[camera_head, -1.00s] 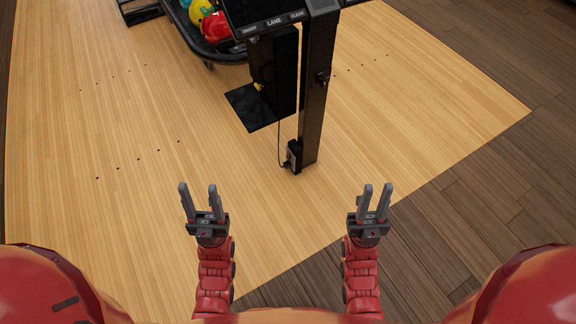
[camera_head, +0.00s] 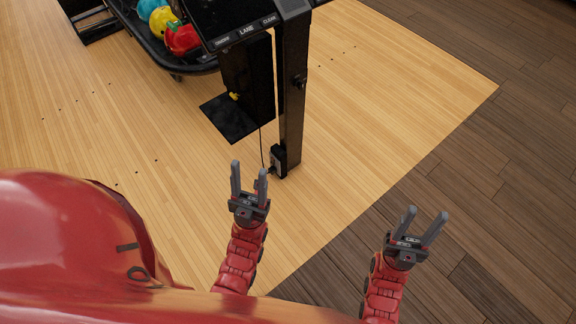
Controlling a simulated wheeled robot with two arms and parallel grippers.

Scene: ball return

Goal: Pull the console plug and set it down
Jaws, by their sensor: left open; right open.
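The console (camera_head: 245,35) is a black panel with lane buttons on a dark post (camera_head: 292,95). A thin black cable (camera_head: 261,135) hangs down to a small dark outlet box (camera_head: 280,160) at the foot of the post. The dark plug (camera_head: 271,169) seems to sit at the box's lower left; it is small and hard to make out. My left gripper (camera_head: 249,166) is open and empty, with its fingertips just left of the plug in the picture; I cannot tell the depth gap. My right gripper (camera_head: 427,212) is open and empty, over the dark floor at the right.
A black ball return tray (camera_head: 150,42) with coloured balls (camera_head: 182,38) stands at the upper left. A dark box on a black base plate (camera_head: 229,120) stands behind the post, with a small yellow part (camera_head: 234,96). The floor to the right is clear.

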